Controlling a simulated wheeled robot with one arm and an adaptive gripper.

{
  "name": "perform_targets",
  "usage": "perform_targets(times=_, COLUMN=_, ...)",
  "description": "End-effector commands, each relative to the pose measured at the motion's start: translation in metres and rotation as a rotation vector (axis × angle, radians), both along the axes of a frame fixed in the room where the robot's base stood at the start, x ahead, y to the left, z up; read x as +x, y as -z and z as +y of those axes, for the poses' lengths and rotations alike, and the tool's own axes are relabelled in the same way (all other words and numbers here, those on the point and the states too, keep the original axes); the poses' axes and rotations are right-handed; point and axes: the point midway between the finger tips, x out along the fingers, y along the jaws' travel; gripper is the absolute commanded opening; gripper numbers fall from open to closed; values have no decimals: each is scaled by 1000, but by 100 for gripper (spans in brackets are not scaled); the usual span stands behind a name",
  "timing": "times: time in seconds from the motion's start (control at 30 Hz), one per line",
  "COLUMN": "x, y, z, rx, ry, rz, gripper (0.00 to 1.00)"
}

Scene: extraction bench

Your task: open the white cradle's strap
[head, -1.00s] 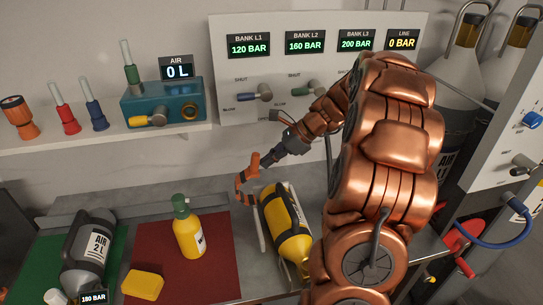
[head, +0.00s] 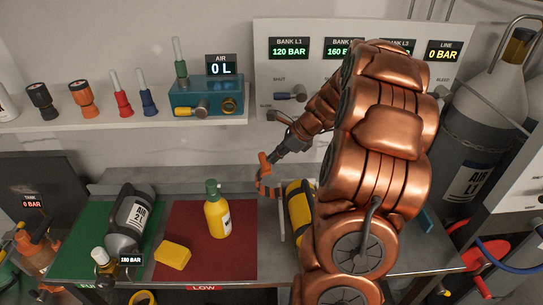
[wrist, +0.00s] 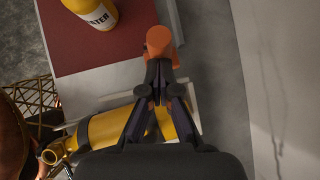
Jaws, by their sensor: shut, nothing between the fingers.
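A yellow cylinder (head: 298,218) lies in the white cradle (head: 282,222), partly hidden behind my arm in the head view. In the wrist view the cylinder (wrist: 100,132) lies beneath my fingers, with a pale edge of the cradle beside it. Dark bands cross the cylinder, but I cannot tell which is the strap or how it is fastened.
A yellow bottle (head: 217,215) and a yellow sponge (head: 173,254) are on the red mat (head: 240,262). A grey AIR 2L cylinder (head: 130,218) lies on the green mat (head: 75,262). The gauge panel (head: 265,60) stands behind the bench.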

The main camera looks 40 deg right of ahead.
Motion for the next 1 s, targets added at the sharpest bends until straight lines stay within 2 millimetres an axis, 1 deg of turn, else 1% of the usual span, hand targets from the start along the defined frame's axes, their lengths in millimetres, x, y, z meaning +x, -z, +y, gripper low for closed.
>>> perform_targets(times=0.3, x=2, y=1, z=4, rx=7, ry=-5, rz=0, gripper=0)
perform_targets(times=0.47, x=0, y=-1, z=3, rx=8, ry=-6, rz=0, gripper=0)
perform_targets(times=0.57, x=-4, y=-4, z=-3, rx=9, ry=-5, rz=0, gripper=0)
perform_targets(times=0.77, x=-22, y=-14, z=-27, rx=3, ry=-2, rz=-3, gripper=0)
perform_targets(times=0.83, x=-27, y=-24, z=-33, rx=-4, ry=-1, rz=-7, gripper=0)
perform_targets(times=1.0, x=-38, y=-52, z=-38, rx=-1, ry=-11, rz=-3, gripper=0)
